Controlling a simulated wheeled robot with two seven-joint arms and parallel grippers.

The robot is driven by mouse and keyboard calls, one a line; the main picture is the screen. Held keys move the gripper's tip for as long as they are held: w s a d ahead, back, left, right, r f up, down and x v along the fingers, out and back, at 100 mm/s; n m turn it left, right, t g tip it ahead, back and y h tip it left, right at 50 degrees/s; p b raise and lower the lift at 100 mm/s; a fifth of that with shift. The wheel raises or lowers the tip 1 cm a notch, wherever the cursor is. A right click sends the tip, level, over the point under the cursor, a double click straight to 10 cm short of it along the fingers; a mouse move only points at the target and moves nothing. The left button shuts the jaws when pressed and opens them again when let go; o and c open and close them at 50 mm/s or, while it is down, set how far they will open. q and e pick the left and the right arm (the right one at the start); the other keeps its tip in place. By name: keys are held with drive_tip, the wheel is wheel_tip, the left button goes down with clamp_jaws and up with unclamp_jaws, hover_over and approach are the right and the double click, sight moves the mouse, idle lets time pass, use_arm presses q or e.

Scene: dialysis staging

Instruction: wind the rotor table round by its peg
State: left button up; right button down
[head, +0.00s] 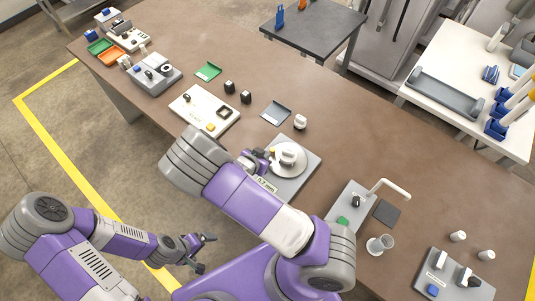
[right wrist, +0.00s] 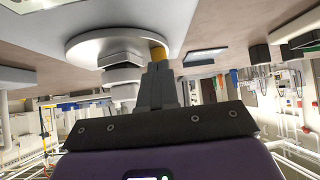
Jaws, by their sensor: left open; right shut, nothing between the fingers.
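The rotor table is a round white disc (head: 292,172) on a grey base plate (head: 309,168), with a white block-like piece (head: 288,154) on top. In the right wrist view the disc (right wrist: 88,42) appears upside down, with its yellow peg (right wrist: 158,53) near the rim. My right gripper (head: 267,157) is at the disc's left side. Its fingers (right wrist: 158,72) are shut with nothing between them, and their tips are right by the peg; I cannot tell whether they touch it. My left gripper (head: 203,253) is open and empty, off the table's front edge.
On the brown table (head: 330,120), a cream board (head: 203,112) lies left of the rotor and a grey-blue tray (head: 276,113) behind it.

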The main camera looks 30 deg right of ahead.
drive_tip(key=shift+w+d, duration=0.5)
drive_tip(key=shift+d, duration=0.35)
drive_tip(key=shift+w+d+r+p, duration=0.1)
drive_tip(key=shift+p, duration=0.3)
idle(0.4)
